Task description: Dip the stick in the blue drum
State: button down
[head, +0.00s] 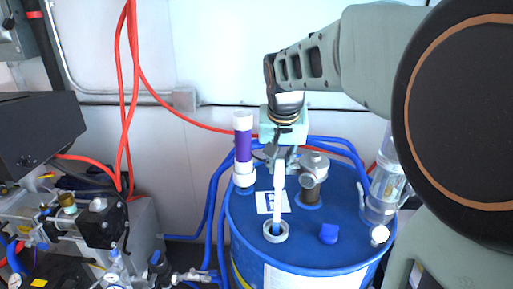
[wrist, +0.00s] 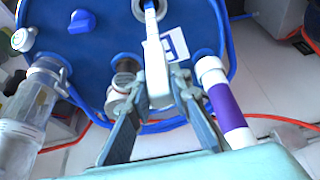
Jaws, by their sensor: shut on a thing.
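The blue drum (head: 252,243) stands upright at the center right of the head view, and its top (wrist: 95,45) fills much of the wrist view. My gripper (head: 280,157) is above the drum top, shut on the upper end of the white stick (head: 279,190). In the wrist view my gripper's fingers (wrist: 160,82) close around the wide end of the stick (wrist: 154,50). The stick points down to the light-ringed round opening (head: 275,240) in the drum top. Its lower end lies within the ring; how deep it goes is hidden.
A purple-and-white tube (head: 243,145), a grey fitting (head: 312,168), a clear cylinder (head: 383,188) and a blue cap (head: 328,234) stand on the drum top around the stick. Blue hoses run behind the drum. Pump equipment (head: 90,225) stands at left.

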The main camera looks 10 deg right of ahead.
jog(key=shift+r+p, duration=3.6)
jog(key=shift+r, duration=1.6)
notch_tip(320, 180, up, 6)
jog(key=shift+f, duration=0.15)
